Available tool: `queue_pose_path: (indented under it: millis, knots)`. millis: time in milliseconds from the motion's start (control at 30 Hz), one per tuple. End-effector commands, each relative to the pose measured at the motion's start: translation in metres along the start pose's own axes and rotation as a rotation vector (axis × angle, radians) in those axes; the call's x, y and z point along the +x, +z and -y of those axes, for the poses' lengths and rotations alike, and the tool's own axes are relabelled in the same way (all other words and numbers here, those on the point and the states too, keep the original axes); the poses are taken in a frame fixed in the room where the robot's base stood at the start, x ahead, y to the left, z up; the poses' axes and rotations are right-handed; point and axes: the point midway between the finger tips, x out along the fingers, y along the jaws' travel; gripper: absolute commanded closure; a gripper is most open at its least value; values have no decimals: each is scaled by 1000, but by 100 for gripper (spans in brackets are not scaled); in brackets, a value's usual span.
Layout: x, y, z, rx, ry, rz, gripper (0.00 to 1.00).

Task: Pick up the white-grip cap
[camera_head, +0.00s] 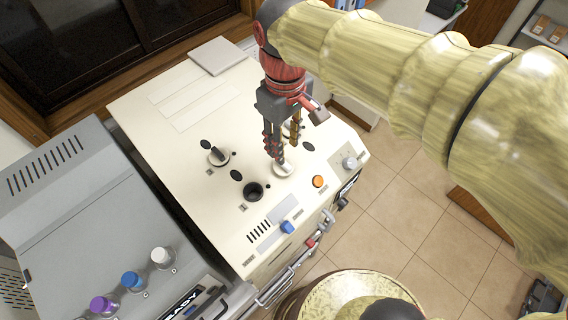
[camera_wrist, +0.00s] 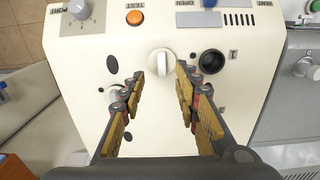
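The white-grip cap (camera_wrist: 160,62) is a round white cap with a raised grip bar, seated on the cream machine's top panel. In the head view the cap (camera_head: 283,170) shows just below my fingertips, partly covered by them. My gripper (camera_wrist: 159,72) is open, with yellow-brown padded fingers. In the wrist view the cap appears centred between and just beyond the fingertips, with nothing held. In the head view my gripper (camera_head: 286,147) points down above the panel. I cannot tell whether the fingers reach the cap's height.
Beside the cap are an open dark port (camera_head: 253,191), an orange button (camera_head: 318,181), a blue switch (camera_head: 287,227) and a grey knob (camera_head: 350,162). A grey machine (camera_head: 75,215) with bottles adjoins.

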Motion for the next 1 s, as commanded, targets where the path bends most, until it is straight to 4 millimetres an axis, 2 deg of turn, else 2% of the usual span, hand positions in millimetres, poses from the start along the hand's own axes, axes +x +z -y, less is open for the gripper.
queue_pose_path:
  millis: [467,733,1000]
  knots:
    - [56,0,3,3,0,1,68]
    - [59,0,3,3,1,-2,68]
    - [59,0,3,3,0,-2,83]
